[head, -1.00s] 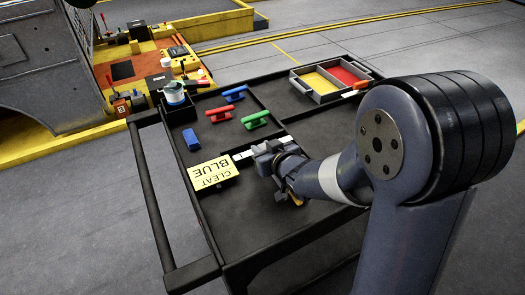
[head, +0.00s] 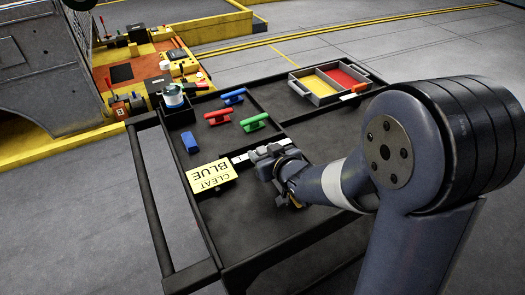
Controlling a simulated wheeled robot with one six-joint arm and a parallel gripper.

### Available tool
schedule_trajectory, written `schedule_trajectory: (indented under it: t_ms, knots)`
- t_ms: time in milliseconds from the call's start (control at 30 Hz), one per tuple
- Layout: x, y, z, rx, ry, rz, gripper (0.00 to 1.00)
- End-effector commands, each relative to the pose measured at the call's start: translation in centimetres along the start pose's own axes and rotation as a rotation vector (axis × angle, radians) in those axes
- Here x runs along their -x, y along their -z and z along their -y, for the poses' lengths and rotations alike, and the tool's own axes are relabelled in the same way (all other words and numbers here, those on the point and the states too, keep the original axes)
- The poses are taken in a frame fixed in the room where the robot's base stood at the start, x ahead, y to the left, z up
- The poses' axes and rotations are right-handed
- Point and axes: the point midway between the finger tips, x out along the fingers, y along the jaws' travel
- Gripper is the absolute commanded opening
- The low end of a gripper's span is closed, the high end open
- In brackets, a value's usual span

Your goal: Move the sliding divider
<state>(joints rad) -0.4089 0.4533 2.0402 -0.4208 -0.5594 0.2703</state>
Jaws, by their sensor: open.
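A grey tray (head: 301,88) stands at the back right of the dark cart top. Its yellow compartment lies left of its red one, with a thin divider (head: 332,79) between them. I cannot tell from the picture whether this is the sliding one. My gripper (head: 262,157) is low over the middle of the cart, well in front of the tray. It is open, beside the right end of a pale strip (head: 240,158). The arm hides part of the cart behind it, and I cannot make out anything between the fingers.
Blue (head: 233,96), red (head: 218,116) and green (head: 254,122) cleats and a blue block (head: 190,143) lie on the cart. A yellow card (head: 211,175) reads CLEAT BLUE, upside down. An orange piece (head: 359,88) is by the tray's right front. The cart's front is bare.

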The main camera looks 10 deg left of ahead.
Motion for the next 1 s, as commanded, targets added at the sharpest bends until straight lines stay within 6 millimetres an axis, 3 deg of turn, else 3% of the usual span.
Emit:
schedule_trajectory:
  t_ms: [500, 700, 1000]
  knots:
    - [8.4, 0.2, -0.1, -0.001, -0.002, -0.002, 0.47]
    - [9.7, 0.0, 0.0, 0.000, -0.001, -0.001, 0.47]
    - [9.8, 0.0, 0.0, 0.000, 0.000, 0.000, 0.47]
